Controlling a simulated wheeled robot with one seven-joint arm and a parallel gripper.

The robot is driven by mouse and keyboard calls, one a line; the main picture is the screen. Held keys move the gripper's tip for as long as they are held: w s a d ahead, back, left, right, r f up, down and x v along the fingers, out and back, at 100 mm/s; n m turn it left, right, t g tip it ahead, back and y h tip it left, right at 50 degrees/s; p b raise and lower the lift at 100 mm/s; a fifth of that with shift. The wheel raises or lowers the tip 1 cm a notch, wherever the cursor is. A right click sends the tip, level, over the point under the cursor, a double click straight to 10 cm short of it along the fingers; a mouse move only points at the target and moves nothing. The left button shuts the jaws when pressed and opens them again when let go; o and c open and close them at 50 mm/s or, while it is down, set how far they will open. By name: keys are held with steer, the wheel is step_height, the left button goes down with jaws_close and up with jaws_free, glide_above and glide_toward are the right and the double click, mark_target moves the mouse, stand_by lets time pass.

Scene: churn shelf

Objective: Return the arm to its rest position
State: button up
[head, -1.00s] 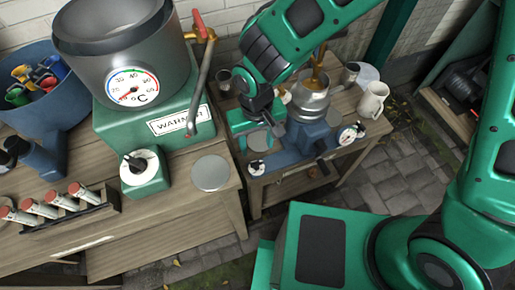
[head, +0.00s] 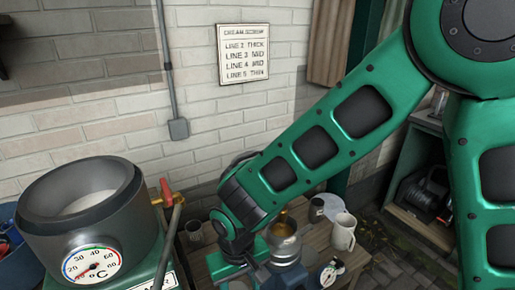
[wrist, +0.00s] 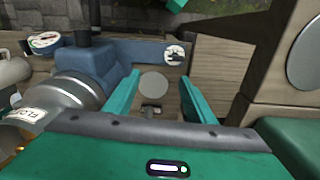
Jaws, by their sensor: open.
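My arm reaches from the right across the head view and bends down at the wrist over the small back table. My gripper (head: 236,266) is low in that view, beside the metal bowl of a blue machine (head: 285,245), and its fingers cannot be made out there. In the wrist view my gripper (wrist: 160,76) shows two green fingers spread apart with nothing between them. A round grey plate (wrist: 153,85) lies beyond the gap between them. The blue machine (wrist: 98,68) is close to the left finger; I cannot tell whether they touch.
A grey vat with a dial (head: 92,270) and a red-handled tap (head: 168,192) stands at lower left. A white jug (head: 343,232) stands right of the machine. A sign (head: 244,54) hangs on the brick wall. Space above the table, left of my arm, looks clear.

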steer(key=w+d+r+m, duration=0.2)
steer(key=d+r, duration=0.1)
steer(key=d, duration=0.5)
steer(key=w+d+r+m+h, duration=0.1)
steer(key=w+d+r, duration=0.25)
steer(key=d, duration=0.55)
steer(key=w+d+r+m, duration=0.15)
steer(key=d+r, duration=0.25)
steer(key=d, duration=0.4)
steer(key=s+d+r+m, duration=0.2)
steer(key=s+d+m, duration=0.1)
steer(key=s+d, duration=0.5)
steer(key=s+d+r+m+y, duration=0.1)
steer(key=s+d+r+m, duration=0.2)
steer(key=s+d, duration=0.5)
steer(key=d+m, duration=0.1)
steer(key=d, duration=0.3)
steer(key=shift+s+d+r, duration=0.3)
steer(key=shift+s+r, duration=0.05)
steer(key=shift+m, duration=0.25)
steer(key=shift+w+f, duration=0.25)
steer(key=shift+w, duration=0.4)
